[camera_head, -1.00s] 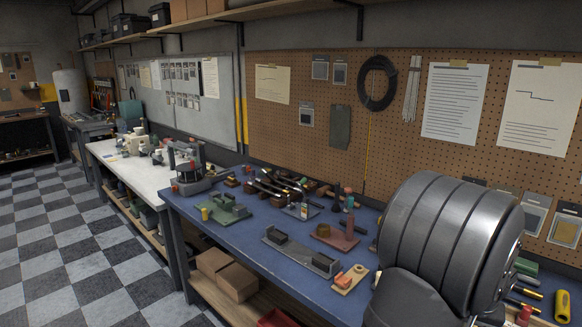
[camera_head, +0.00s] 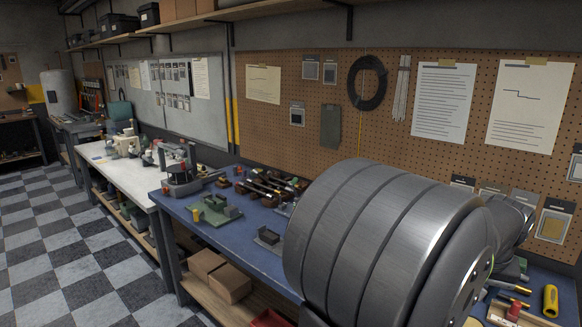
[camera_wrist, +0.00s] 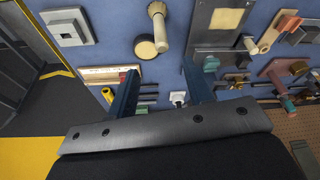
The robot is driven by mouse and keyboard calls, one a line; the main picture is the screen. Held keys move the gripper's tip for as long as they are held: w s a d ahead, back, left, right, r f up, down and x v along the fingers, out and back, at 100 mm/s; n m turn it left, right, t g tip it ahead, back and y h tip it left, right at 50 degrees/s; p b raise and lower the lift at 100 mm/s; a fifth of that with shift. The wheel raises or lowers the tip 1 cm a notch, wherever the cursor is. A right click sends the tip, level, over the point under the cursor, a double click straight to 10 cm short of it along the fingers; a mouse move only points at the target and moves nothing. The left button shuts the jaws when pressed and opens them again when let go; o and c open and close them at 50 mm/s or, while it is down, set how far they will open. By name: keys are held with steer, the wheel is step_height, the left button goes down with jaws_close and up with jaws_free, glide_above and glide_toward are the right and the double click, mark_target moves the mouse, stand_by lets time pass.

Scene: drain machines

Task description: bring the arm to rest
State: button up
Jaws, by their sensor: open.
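My gripper (camera_wrist: 158,92) shows in the wrist view with its two dark blue fingers spread apart. It is open, and nothing is held between the fingers. Below and beyond it is the blue bench top (camera_wrist: 115,45) with tools and parts on it. In the head view, my large grey arm link fills the lower right and hides part of the blue workbench (camera_head: 258,258); the gripper itself cannot be made out there.
A green fixture (camera_head: 215,210) and a row of tools stand on the bench. In the wrist view are a beige peg (camera_wrist: 158,25), a grey block (camera_wrist: 68,27) and a yellow-handled tool (camera_wrist: 107,96). A pegboard (camera_head: 272,120) rises behind. The aisle floor (camera_head: 85,250) at left is clear.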

steer(key=x, duration=1.5)
steer(key=shift+f, duration=0.1)
step_height(320, 180, up, 9)
steer(key=w+d+r, duration=0.1)
steer(key=w+r, duration=0.1)
steer(key=r, duration=0.3)
steer(key=w+d+r, duration=0.2)
steer(key=r, duration=0.4)
steer(key=shift+w+r, duration=0.25)
steer(key=shift+w, duration=0.1)
